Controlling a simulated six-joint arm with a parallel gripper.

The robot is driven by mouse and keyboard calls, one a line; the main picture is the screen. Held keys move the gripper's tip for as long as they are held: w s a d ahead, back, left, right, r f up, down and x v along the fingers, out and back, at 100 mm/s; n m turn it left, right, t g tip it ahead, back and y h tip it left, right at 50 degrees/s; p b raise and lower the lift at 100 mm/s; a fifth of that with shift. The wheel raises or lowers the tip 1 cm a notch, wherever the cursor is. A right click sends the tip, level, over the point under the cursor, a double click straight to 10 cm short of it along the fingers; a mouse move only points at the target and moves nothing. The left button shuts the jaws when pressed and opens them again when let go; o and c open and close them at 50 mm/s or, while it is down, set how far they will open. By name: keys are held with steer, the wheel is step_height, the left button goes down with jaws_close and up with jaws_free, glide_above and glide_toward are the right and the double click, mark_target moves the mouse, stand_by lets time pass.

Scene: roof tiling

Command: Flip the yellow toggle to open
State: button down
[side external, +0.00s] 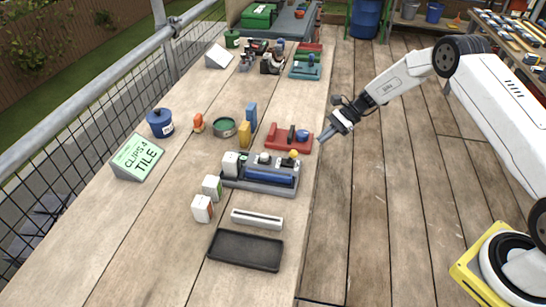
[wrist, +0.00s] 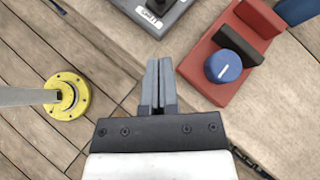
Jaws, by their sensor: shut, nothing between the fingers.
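A small yellow piece (side external: 293,154) sits on the right rear corner of the grey fixture (side external: 259,186) with the blue cylinder, in the side view. It looks like the yellow toggle, but it is too small there to tell its position. My gripper (side external: 322,138) is off the bench's right edge, to the right of the red fixture (side external: 288,146), apart from both fixtures. In the wrist view my gripper's fingers (wrist: 160,68) are together and empty. Part of a grey fixture (wrist: 178,8) with a white label shows at the top; no yellow toggle is visible on it there.
The red fixture bears a blue knob (wrist: 222,66) close to my fingers. White blocks (side external: 202,208), a white bar (side external: 257,219) and a black tray (side external: 246,250) lie nearer the camera. A green sign (side external: 137,157) stands left.

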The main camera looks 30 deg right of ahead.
mark_target(296, 152)
steer(key=a, duration=0.1)
steer(key=a+f, duration=0.1)
steer(key=a, duration=0.3)
steer(key=shift+w+a+f, duration=0.15)
steer(key=shift+a+f, duration=0.05)
steer(key=shift+f, duration=0.05)
steer(key=shift+a+r, duration=0.1)
steer(key=shift+a, duration=0.6)
steer(key=shift+w+a+r+m+g+h, duration=0.35)
steer(key=shift+r+g+h, duration=0.1)
steer(key=shift+g+h, duration=0.2)
stand_by(0.3)
steer(key=shift+w+a+r+g+h, duration=0.1)
steer(key=shift+w+a+g+h, duration=0.05)
steer(key=shift+w+g+h, duration=0.15)
steer(key=shift+w+a+r+m+g+h, duration=0.15)
steer(key=shift+w+a+m+g+h, duration=0.15)
steer(key=shift+g+h, duration=0.3)
steer(key=shift+w+a+r+m+g+h, duration=0.15)
steer(key=shift+w+a+m+g+h, duration=0.2)
steer(key=shift+h, duration=0.3)
steer(key=shift+w+a, duration=0.2)
steer(key=shift+a, duration=0.15)
steer(key=shift+r, duration=0.25)
steer(key=shift+r, duration=0.65)
